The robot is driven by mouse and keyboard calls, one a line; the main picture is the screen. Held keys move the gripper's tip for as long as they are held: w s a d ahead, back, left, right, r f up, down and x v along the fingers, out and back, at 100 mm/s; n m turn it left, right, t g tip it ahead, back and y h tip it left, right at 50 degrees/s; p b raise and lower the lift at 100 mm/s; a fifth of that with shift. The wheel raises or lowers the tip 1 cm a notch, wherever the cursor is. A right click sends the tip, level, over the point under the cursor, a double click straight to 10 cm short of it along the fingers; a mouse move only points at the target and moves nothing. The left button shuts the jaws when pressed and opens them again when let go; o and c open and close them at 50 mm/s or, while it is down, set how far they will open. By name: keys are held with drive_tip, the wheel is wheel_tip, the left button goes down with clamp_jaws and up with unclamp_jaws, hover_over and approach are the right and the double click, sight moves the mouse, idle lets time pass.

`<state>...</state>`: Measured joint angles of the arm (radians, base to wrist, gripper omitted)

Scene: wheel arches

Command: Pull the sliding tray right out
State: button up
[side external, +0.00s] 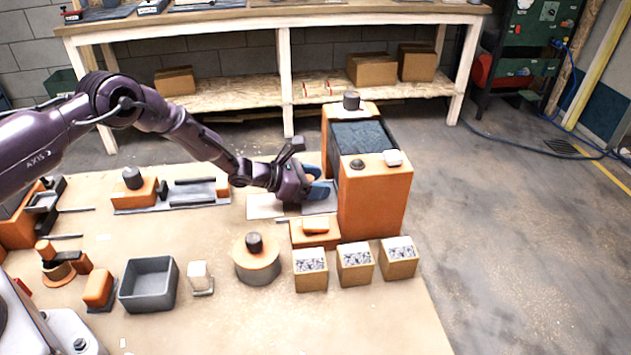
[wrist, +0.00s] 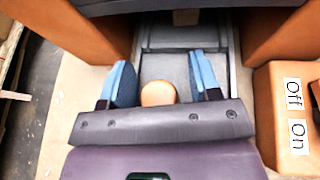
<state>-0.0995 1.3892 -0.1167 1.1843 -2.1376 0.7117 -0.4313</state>
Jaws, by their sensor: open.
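The sliding tray (wrist: 175,68) is a grey, shallow, rimmed tray lying low between two orange uprights in the wrist view; its far part runs under a dark body. A round orange knob (wrist: 158,93) shows at its near end. My gripper (wrist: 162,75) is open, with one blue finger to the left of the knob and one to the right, and gaps on both sides. In the side view my gripper (side external: 317,182) is low at the left opening of the orange housing (side external: 375,200). The knob cannot be made out there.
An orange block (wrist: 270,105) labelled Off and On stands right of the tray in the wrist view. Three small boxes (side external: 355,265), a round orange piece with a black knob (side external: 257,262) and a grey bin (side external: 148,285) stand at the front. Floor right of the mat is clear.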

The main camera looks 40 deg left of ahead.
clamp_jaws()
drive_tip(key=s+a, duration=0.6)
drive_tip(key=shift+s+a, duration=0.2)
drive_tip(key=shift+a, duration=0.05)
unclamp_jaws()
drive_tip(key=v, duration=1.3)
drive_tip(key=shift+d, duration=0.1)
